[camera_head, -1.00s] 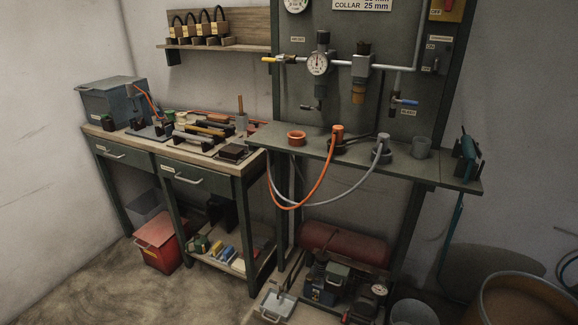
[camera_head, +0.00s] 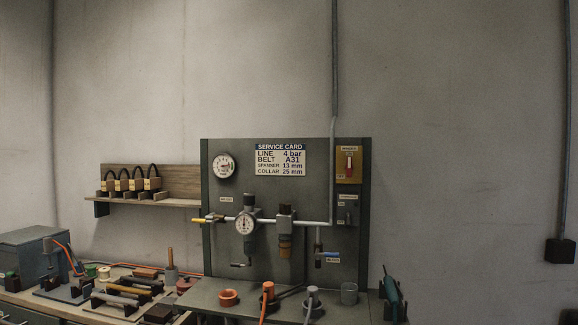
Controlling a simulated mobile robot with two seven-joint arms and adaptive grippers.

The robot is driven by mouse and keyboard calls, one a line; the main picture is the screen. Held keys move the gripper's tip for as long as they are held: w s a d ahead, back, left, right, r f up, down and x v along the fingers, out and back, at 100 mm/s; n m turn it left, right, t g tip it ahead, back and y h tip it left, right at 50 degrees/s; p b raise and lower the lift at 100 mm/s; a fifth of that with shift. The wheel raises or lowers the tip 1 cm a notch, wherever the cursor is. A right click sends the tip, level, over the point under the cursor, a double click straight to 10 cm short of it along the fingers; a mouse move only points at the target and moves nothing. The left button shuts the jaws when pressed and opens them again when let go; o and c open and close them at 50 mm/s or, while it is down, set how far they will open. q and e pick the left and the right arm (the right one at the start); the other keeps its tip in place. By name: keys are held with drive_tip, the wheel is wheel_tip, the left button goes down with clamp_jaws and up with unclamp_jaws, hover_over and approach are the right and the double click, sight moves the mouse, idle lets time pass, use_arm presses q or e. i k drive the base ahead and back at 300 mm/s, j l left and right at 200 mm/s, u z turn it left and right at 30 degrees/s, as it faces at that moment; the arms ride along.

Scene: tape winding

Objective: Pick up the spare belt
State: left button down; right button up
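I cannot make out a spare belt in the head view. The service card (camera_head: 281,160) on the dark panel reads line 4 bar, belt A31, spanner 13 mm, collar 25 mm. The workbench top (camera_head: 28,298) at the lower left holds several small tools and parts, too small to tell one by one. The bench drawers and lower shelf are out of the picture now. Neither of my grippers is in view.
A wooden shelf (camera_head: 118,199) with several padlocks hangs at the left. The panel carries a gauge (camera_head: 245,223), valves and a yellow switch box (camera_head: 348,162). An orange ring (camera_head: 228,297), hose ends and a grey cup (camera_head: 349,293) stand on the ledge below. The right wall is mostly bare.

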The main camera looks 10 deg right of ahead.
sight(135, 184)
drive_tip(key=i+l+u, duration=0.1)
drive_tip(key=i+u, duration=0.25)
drive_tip(key=i+l+u, duration=0.3)
drive_tip(key=i, duration=0.25)
drive_tip(key=j, duration=0.1)
